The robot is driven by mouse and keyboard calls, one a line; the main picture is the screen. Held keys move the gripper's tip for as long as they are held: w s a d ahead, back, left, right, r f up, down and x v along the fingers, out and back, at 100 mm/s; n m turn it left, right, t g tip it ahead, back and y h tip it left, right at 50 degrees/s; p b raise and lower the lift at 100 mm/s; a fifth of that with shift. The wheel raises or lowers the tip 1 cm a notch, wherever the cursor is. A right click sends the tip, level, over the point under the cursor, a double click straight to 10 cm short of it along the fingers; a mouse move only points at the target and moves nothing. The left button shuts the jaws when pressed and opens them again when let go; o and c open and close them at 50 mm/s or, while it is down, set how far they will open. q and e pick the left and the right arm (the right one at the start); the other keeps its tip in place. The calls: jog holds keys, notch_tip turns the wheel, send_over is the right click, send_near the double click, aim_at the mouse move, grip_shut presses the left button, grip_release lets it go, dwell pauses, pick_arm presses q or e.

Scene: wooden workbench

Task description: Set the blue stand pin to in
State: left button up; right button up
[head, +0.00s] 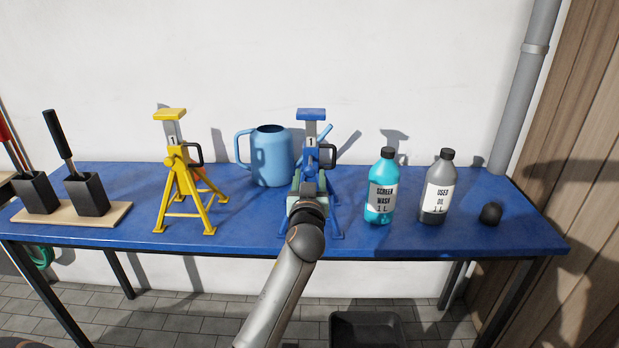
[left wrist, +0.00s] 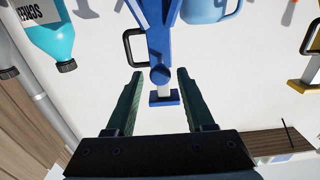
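The blue stand (head: 312,115) stands upright on the bench behind my left gripper (head: 306,190), which hides much of its lower part. A black loop handle (head: 328,154) sticks out on the stand's right side. In the left wrist view, which is upside down, the stand's body (left wrist: 158,30), the loop handle (left wrist: 133,48) and a round blue knob (left wrist: 160,76) show. My left gripper (left wrist: 159,74) is open there. Its two green fingers are apart, one on each side of the knob in the picture, with gaps. I cannot tell how far the pin is in. My right gripper is not in view.
A yellow stand (head: 181,185) and a blue jug (head: 272,160) are on the left. A screen wash bottle (head: 381,190), a used oil bottle (head: 437,190) and a black round object (head: 490,213) are on the right. The blue bench's (head: 260,218) front is mostly clear.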

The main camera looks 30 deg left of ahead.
pick_arm(q)
grip_shut()
dwell(1.1)
